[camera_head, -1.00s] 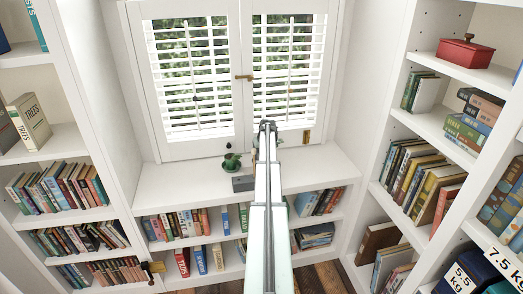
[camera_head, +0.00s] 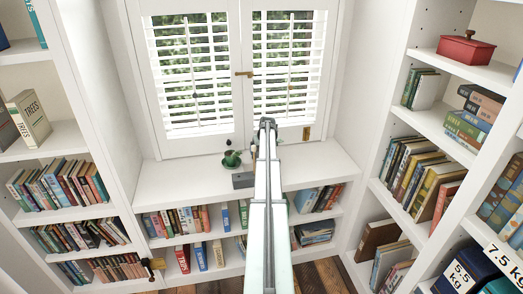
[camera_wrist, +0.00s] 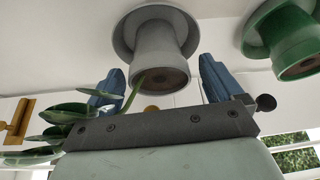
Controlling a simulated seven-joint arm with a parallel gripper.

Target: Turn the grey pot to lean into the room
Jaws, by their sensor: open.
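The grey pot (camera_wrist: 160,50) stands on its saucer on the white sill; the wrist view is upside down. A stem leans out of its soil to broad green leaves (camera_wrist: 65,115) at the picture's left. In the head view my arm hides the pot, and a leaf (camera_head: 280,141) shows right of it. My gripper (camera_wrist: 163,85) is open, its blue fingers apart on either side of the pot's mouth in the picture. I cannot tell whether they touch it.
A green pot (camera_wrist: 285,40) stands beside the grey pot; it also shows left of my arm (camera_head: 231,160). White shutters (camera_head: 190,75) rise behind the sill (camera_head: 315,165). A brass fitting (camera_wrist: 18,118) is near the leaves. Bookshelves stand at both sides; the sill's right part is clear.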

